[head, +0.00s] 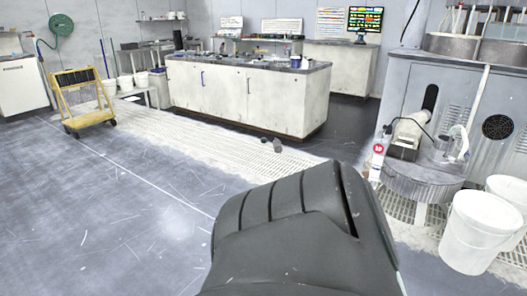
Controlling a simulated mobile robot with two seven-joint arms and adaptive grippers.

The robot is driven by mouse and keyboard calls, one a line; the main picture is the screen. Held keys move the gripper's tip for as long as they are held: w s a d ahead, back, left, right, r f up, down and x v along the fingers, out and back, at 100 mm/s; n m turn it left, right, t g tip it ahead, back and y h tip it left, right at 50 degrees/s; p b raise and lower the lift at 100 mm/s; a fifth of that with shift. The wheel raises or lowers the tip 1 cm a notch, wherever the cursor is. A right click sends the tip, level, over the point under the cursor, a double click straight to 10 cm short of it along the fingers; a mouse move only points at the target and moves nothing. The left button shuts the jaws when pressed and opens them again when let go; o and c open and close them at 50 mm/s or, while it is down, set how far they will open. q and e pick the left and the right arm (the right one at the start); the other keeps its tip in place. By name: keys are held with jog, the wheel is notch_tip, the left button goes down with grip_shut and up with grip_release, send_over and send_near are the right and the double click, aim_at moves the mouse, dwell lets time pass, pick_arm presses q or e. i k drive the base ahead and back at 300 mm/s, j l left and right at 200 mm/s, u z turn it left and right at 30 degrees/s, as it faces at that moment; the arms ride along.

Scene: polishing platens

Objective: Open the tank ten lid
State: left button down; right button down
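I cannot pick out tank ten or its lid in the head view. A large grey machine (462,100) stands at the right, with a round drum-like vessel (451,45) on top, cut off by the picture's edge. I see no readable number on it. A large dark grey ridged part, which looks like part of my own arm, fills the bottom middle and hides the floor behind it. Neither of my grippers can be made out.
White buckets (474,232) stand on the floor at the right. A long white cabinet counter (240,95) stands at the back middle. A yellow cart (80,98) is at the left. A small dark object (274,144) lies on the floor. The left floor is open.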

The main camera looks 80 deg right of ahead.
aim_at(415, 172)
jog(key=z, duration=3.6)
jog(key=i+z, duration=0.3)
jog(key=i, duration=0.4)
jog(key=i+j+z, duration=0.1)
jog(key=i, duration=0.4)
jog(key=i+j+z, duration=0.1)
jog(key=i, duration=0.35)
jog(key=j, duration=0.1)
